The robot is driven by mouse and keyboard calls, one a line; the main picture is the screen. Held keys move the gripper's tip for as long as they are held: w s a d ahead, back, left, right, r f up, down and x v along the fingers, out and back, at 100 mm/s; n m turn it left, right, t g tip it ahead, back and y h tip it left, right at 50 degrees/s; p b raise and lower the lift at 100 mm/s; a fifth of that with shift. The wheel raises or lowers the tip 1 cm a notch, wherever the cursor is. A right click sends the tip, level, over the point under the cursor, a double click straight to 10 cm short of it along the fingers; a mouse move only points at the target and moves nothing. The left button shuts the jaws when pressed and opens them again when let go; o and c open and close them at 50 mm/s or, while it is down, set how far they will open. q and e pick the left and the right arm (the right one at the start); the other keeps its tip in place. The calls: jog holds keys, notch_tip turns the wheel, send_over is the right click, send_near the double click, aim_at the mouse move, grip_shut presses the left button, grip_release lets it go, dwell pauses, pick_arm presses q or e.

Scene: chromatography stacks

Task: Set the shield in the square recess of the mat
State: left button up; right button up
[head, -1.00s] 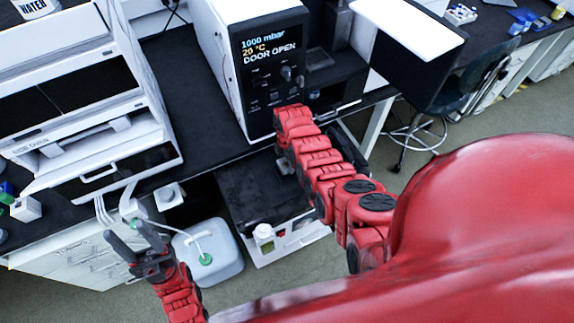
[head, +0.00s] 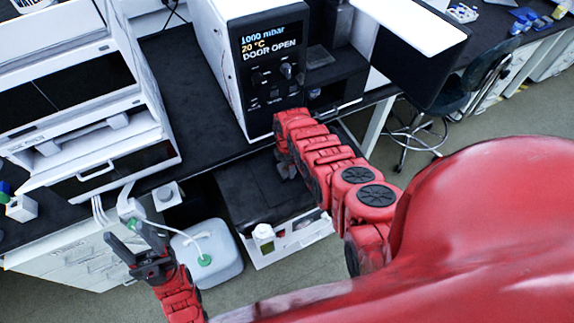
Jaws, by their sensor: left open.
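I cannot make out the shield or the mat with its square recess in the head view. My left gripper (head: 128,236) is open, at the lower left in front of the chromatography stack (head: 85,110). Its dark fingers point up the picture, and white tubing with a small green fitting shows near them. I see nothing held in it. My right arm reaches up the picture toward the oven-like instrument. A dark piece beside this arm may be part of my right gripper (head: 287,167), but the arm covers most of it and its jaws cannot be read.
The instrument (head: 270,75) reads "DOOR OPEN". A chair (head: 455,90) stands at the right.

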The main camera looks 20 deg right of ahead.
aim_at(287, 167)
jog(key=shift+o, duration=0.6)
notch_tip(287, 167, up, 4)
jog(key=p, duration=0.3)
jog(key=shift+w, duration=0.1)
jog(key=shift+r, duration=1.5)
notch_tip(287, 167, up, 5)
jog(key=shift+r+b, duration=0.15)
jog(key=shift+b, duration=0.75)
